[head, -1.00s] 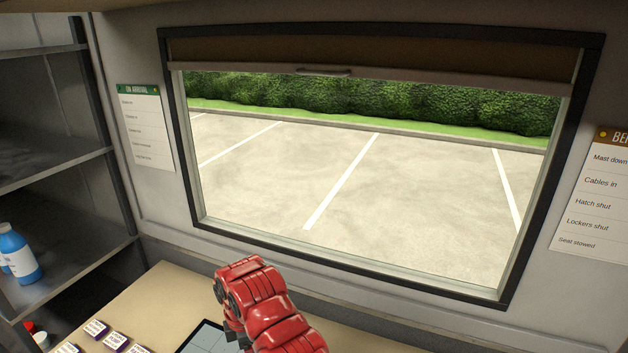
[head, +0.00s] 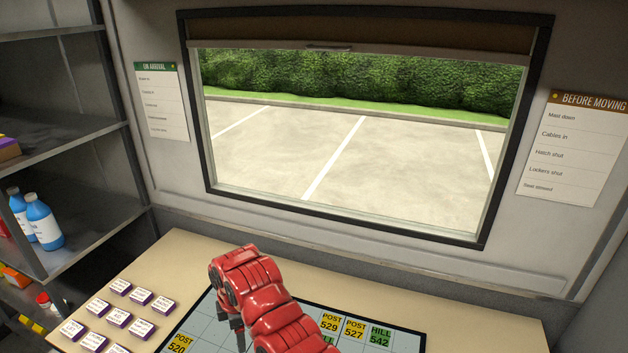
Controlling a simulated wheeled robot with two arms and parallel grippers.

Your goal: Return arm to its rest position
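One red arm of mine, which looks like the right one, rises from the bottom edge right of the middle and bends over the table (head: 205,252). Its dark gripper (head: 238,332) points down over the left part of the gridded board (head: 203,325). The fingers are small, dark and partly hidden by the red arm, so I cannot tell whether they are open or shut, or whether they hold anything. My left gripper is not in view.
White-and-purple tiles (head: 117,318) lie left of the board. Yellow POST cards (head: 330,323) and a green HILL card (head: 380,335) lie on it. Shelves with blue bottles (head: 43,222) stand left. A window (head: 340,150) is behind the table.

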